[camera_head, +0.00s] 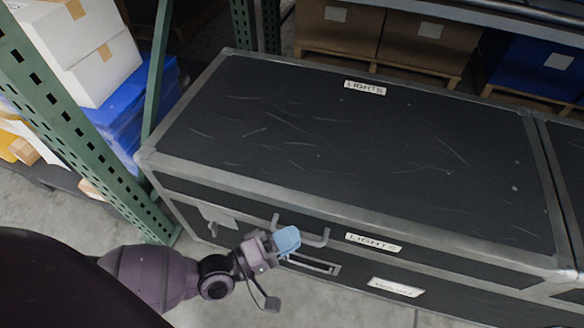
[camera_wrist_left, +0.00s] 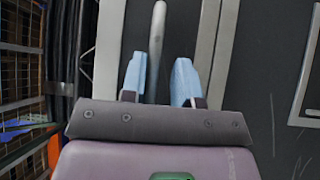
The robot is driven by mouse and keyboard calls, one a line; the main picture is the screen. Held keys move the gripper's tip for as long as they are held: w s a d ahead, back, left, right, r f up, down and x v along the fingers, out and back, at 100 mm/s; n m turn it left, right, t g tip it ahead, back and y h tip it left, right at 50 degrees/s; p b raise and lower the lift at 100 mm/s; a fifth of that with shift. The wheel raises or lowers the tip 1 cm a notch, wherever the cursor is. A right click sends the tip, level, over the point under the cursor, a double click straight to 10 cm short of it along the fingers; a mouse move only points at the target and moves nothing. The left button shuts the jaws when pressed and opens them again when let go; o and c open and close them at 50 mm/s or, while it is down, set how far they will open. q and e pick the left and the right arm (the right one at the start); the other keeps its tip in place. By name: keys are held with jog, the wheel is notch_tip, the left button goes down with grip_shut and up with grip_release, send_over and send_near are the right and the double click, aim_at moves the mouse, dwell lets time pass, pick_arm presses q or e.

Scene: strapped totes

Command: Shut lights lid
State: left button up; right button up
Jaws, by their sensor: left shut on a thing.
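The lights lid (camera_head: 330,140) is the black, scratched top of a large metal-edged case, with LIGHTS labels on its top and front. It lies down flat over the case body (camera_head: 350,277), and I see no clear gap along the front. A grey bar handle (camera_head: 318,238) stands out from the front. My left gripper (camera_head: 287,240) has its light blue fingers at this handle. In the left wrist view the fingers (camera_wrist_left: 161,80) stand on both sides of the handle (camera_wrist_left: 158,25), and their grip on it is partly hidden. My right gripper is not in view.
A green rack post (camera_head: 75,110) stands close at the left, with white boxes (camera_head: 85,45) and a blue tote (camera_head: 120,110) behind it. Another case (camera_head: 567,160) adjoins on the right. Cartons (camera_head: 430,42) on pallets stand behind. Bare concrete floor lies in front.

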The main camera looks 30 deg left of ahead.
pick_arm(q)
jog(key=p+v, duration=0.1)
jog(key=v, duration=0.9)
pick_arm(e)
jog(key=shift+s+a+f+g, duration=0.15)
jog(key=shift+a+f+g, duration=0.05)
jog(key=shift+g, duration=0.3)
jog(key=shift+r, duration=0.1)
